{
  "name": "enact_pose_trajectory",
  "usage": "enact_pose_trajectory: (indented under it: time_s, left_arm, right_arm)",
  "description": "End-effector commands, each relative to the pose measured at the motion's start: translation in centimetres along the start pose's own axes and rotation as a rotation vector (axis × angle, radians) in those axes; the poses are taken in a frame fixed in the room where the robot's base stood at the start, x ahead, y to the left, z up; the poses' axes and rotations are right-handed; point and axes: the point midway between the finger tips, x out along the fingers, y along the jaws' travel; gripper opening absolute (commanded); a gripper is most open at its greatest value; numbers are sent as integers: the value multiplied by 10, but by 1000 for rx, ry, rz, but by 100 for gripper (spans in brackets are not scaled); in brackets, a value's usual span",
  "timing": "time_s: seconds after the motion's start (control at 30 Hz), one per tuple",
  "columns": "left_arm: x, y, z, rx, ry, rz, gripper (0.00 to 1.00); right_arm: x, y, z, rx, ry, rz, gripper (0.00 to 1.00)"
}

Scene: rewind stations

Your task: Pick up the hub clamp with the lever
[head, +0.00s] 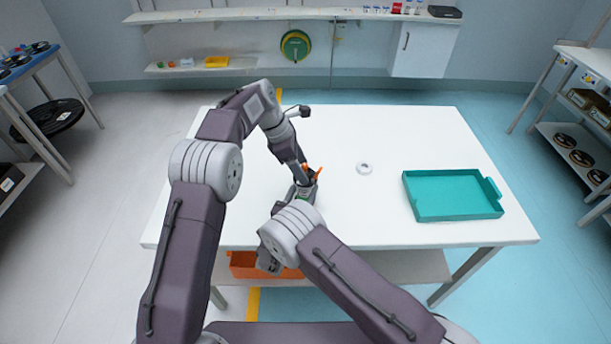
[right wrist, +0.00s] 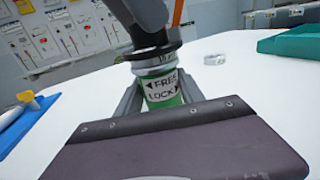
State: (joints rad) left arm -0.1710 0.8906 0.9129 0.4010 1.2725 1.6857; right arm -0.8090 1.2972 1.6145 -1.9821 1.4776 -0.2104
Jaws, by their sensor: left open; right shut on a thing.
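The hub clamp (right wrist: 163,88) stands upright in the right wrist view. It has a green body with a label reading FREE and LOCK, a silver collar and a dark disc on top. My right gripper (right wrist: 160,98) has its fingers on both sides of the green body and is shut on it. In the head view the green body (head: 304,194) is small and partly hidden by my arms. My left gripper (head: 307,176) is open, pointing down right above the clamp. Orange parts show there; I cannot tell whether one is the lever.
A white ring (head: 364,168) lies on the white table (head: 400,130), right of the clamp. A teal tray (head: 450,215) sits at the table's right. An orange bin (head: 245,266) is on the shelf below. A blue object (right wrist: 25,122) shows left in the right wrist view.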

Motion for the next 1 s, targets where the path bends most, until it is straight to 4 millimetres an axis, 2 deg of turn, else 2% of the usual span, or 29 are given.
enact_pose_trajectory:
  time_s: [0.1,0.27,0.5,0.8,0.87,1.0]
  left_arm:
    - [7,0,0,0,0,2,63]
    - [7,0,0,0,0,2,63]
    - [7,0,0,0,0,2,0]
    - [2,1,2,1,-2,4,0]
    - [-6,1,6,2,-2,6,0]
    - [-42,2,21,4,-2,10,0]
  right_arm:
    - [0,0,0,0,0,-1,0]
    - [0,0,0,0,0,-1,0]
    - [0,0,0,0,0,0,0]
    - [0,0,0,0,0,0,0]
    - [0,0,0,0,0,0,0]
    - [0,0,0,0,0,0,0]
